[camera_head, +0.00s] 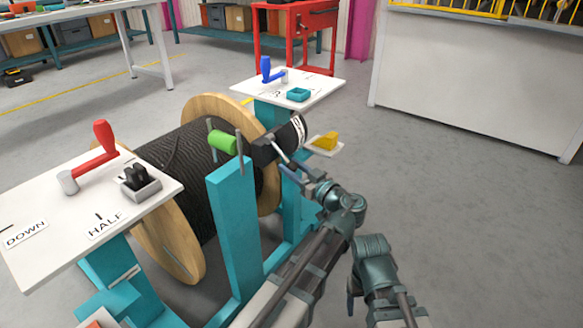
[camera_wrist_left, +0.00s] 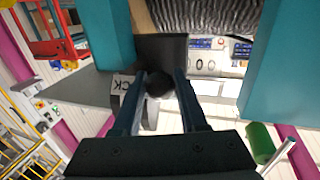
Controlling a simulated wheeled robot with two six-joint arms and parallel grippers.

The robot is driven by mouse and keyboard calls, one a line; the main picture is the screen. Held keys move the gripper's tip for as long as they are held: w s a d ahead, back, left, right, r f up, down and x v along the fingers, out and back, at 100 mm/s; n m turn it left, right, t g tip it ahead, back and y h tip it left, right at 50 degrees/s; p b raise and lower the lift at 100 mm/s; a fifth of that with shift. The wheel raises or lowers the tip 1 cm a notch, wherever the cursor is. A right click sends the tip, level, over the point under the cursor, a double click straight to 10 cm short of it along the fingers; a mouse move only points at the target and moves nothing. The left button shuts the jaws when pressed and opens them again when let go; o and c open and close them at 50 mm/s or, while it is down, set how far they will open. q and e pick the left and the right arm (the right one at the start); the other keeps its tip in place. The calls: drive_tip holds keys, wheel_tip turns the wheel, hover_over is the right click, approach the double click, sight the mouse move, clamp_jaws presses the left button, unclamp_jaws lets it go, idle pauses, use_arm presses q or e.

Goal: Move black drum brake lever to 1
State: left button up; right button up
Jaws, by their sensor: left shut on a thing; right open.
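The cable drum (camera_head: 190,165) has black cable between wooden flanges, in a teal stand. My left gripper (camera_head: 281,151) is at a black part (camera_head: 262,154) beside the drum's right end. In the left wrist view its fingers (camera_wrist_left: 160,92) are shut on a round black knob (camera_wrist_left: 158,81), which I take to be the brake lever's end. The lever's arm is mostly hidden, and I cannot read a "1". My right gripper (camera_head: 352,297) is low, right of the stand, apart from things; its fingers are small and unclear.
A teal post (camera_head: 232,215) and a green handle (camera_head: 222,142) stand close left of my left gripper. A white panel (camera_head: 40,205) carries a red lever (camera_head: 95,160); another panel (camera_head: 320,84) carries a blue lever (camera_head: 266,70). A yellow piece (camera_head: 325,140) is nearby. Floor at right is clear.

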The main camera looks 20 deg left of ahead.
use_arm(q)
clamp_jaws()
idle(0.8)
drive_tip(key=shift+d+r+p, duration=0.1)
drive_tip(key=shift+r+p, duration=0.15)
drive_tip(key=shift+p, duration=0.25)
drive_tip(key=r+g+h+p, duration=0.1)
drive_tip(key=r+h+p, duration=0.2)
drive_tip(key=p, duration=0.5)
drive_tip(key=d+r+n+g+h+p, duration=0.1)
drive_tip(key=r+g+h+p, duration=0.1)
drive_tip(key=p, duration=0.6)
drive_tip(key=d+r+n+g+h+p, duration=0.1)
drive_tip(key=r+g+h+p, duration=0.1)
drive_tip(key=p, duration=0.6)
drive_tip(key=shift+s+r+h+p, duration=0.35)
drive_tip(key=shift+r+h+p, duration=0.05)
drive_tip(key=shift+r+h, duration=0.5)
drive_tip(key=shift+a+r+h+p, duration=0.25)
drive_tip(key=shift+h+p, duration=0.45)
drive_tip(key=shift+p, duration=0.5)
drive_tip(key=shift+g, duration=0.3)
